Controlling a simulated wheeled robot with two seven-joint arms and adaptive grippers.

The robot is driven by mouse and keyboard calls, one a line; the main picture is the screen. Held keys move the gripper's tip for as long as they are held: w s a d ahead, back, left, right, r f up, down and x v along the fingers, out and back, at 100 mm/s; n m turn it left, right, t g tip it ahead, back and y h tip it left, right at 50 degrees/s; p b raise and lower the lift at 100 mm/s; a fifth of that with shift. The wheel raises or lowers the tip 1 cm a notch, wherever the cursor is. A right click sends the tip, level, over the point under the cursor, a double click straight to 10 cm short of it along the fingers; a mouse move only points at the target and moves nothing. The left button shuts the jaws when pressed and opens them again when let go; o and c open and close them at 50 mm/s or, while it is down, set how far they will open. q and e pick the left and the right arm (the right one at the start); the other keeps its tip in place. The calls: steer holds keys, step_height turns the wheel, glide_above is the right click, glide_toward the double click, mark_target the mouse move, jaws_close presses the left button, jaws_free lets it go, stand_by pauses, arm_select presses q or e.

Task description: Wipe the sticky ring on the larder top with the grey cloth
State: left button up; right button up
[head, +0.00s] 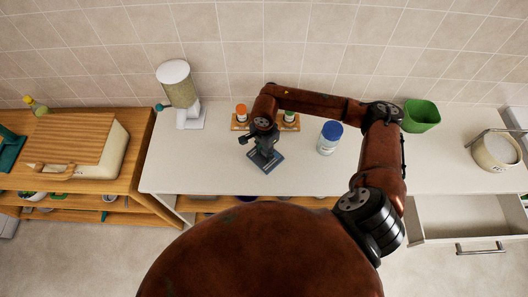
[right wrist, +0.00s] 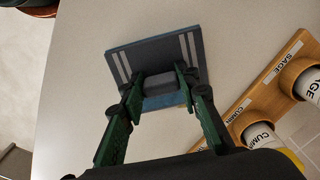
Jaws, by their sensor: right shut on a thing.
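My right gripper (head: 262,142) is over the pale larder top (head: 215,170), pointing down, with its fingers shut on the grey cloth (head: 266,161). In the right wrist view the fingers (right wrist: 161,84) grip a raised middle part of the cloth (right wrist: 150,52), a flat dark blue-grey square with pale stripes near two edges. The cloth lies at or just above the top; I cannot tell if it touches. No sticky ring shows in either view; the cloth, gripper or arm may hide it. My left gripper is out of view.
A wooden spice rack (right wrist: 252,107) with labelled jars stands close behind the cloth. A blue-lidded jar (head: 330,138) is to the right, a cereal dispenser (head: 178,90) to the left.

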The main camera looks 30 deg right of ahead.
steer(key=shift+f, duration=0.1)
steer(key=o, duration=0.7)
steer(key=shift+o, duration=0.2)
steer(key=shift+r, duration=0.4)
steer(key=shift+c, duration=0.5)
steer(key=c, duration=0.7)
steer(key=shift+w, duration=0.15)
